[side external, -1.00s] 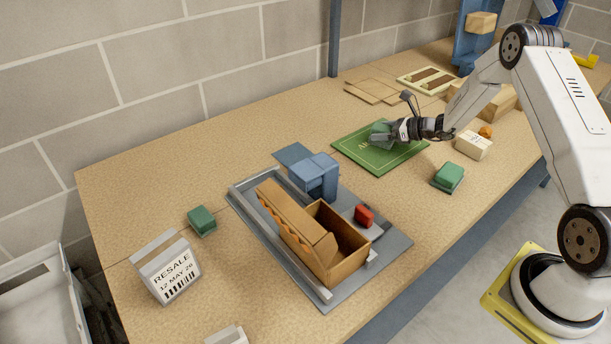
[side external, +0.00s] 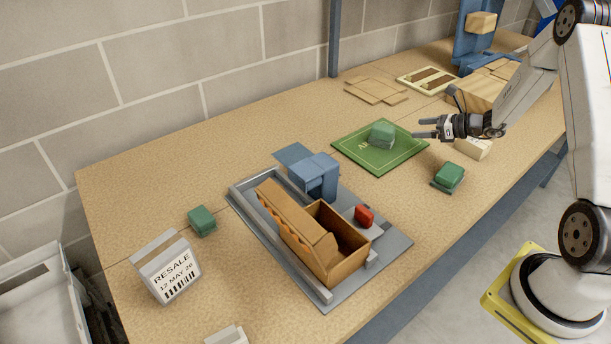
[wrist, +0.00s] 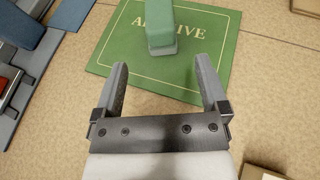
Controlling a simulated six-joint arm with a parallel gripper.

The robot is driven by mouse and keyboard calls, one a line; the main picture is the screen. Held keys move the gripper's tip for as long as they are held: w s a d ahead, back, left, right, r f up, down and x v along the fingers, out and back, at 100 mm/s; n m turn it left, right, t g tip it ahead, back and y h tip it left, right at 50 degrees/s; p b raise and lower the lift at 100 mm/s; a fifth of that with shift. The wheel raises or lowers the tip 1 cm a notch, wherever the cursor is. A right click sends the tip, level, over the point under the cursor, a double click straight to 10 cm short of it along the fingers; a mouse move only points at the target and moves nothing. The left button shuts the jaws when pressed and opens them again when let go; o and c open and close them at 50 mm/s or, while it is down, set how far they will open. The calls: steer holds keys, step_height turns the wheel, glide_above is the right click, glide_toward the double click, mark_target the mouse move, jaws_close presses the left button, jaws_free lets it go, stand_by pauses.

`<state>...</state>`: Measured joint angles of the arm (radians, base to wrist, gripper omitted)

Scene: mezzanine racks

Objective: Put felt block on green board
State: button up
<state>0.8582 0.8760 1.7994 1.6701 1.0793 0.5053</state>
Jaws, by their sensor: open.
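A green felt block (side external: 381,134) rests on the green board (side external: 371,163), toward its back right part in the side view. In the wrist view the block (wrist: 160,28) stands on the board (wrist: 112,57) and covers part of its lettering. My gripper (side external: 414,128) is open and empty, apart from the block, to its right in the side view. In the wrist view the open fingers (wrist: 160,75) point toward the block with a clear gap.
Two other green blocks sit on the table, one right of the board (side external: 449,175) and one at the left (side external: 202,219). A cardboard box (side external: 345,262) stands on a grey fixture (side external: 388,247). A cream block (side external: 472,149) lies below my gripper.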

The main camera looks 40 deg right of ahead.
steer(key=shift+s+r, duration=0.1)
stand_by(0.6)
steer(key=s+a+r+n+g+y, duration=0.1)
steer(key=s+a+n+g, duration=0.25)
steer(key=a+n, duration=0.4)
steer(key=s+a+n+g, duration=0.2)
steer(key=a+n+g, duration=0.3)
steer(key=a, duration=0.5)
steer(key=s+a+r+n+h, duration=0.2)
steer(key=s+a+n+h, duration=0.1)
steer(key=n, duration=0.6)
steer(key=s+a+r+n+g+h, duration=0.1)
steer(key=s+a+r+n+h, duration=0.1)
steer(key=s+a+n, duration=0.4)
steer(key=s+n+h, duration=0.1)
steer(key=n, duration=0.3)
steer(key=shift+a+r, duration=0.15)
steer(key=shift+a, duration=0.15)
